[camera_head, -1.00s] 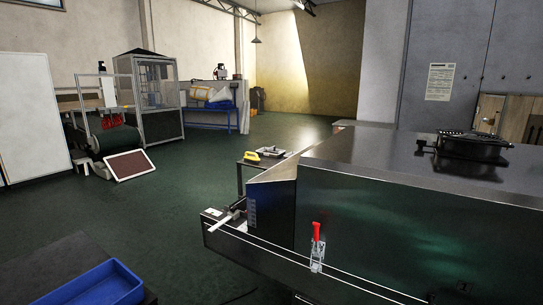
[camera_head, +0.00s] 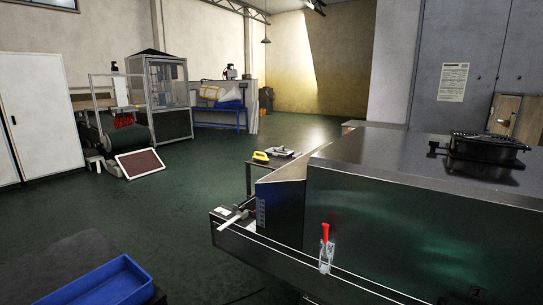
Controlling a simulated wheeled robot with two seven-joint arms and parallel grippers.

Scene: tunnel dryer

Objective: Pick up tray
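A blue tray (camera_head: 142,283) with raised walls lies on a dark table at the lower left of the head view, partly cut off by the bottom edge. It looks empty in the part that shows. Neither of my grippers is in the head view.
The tray's dark table (camera_head: 75,250) fills the lower left corner. A large metal tunnel dryer (camera_head: 400,230) with a red-handled clamp (camera_head: 325,240) on its side stands at the right. Open green floor (camera_head: 170,220) lies between them. A small table (camera_head: 262,168) stands beyond the dryer.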

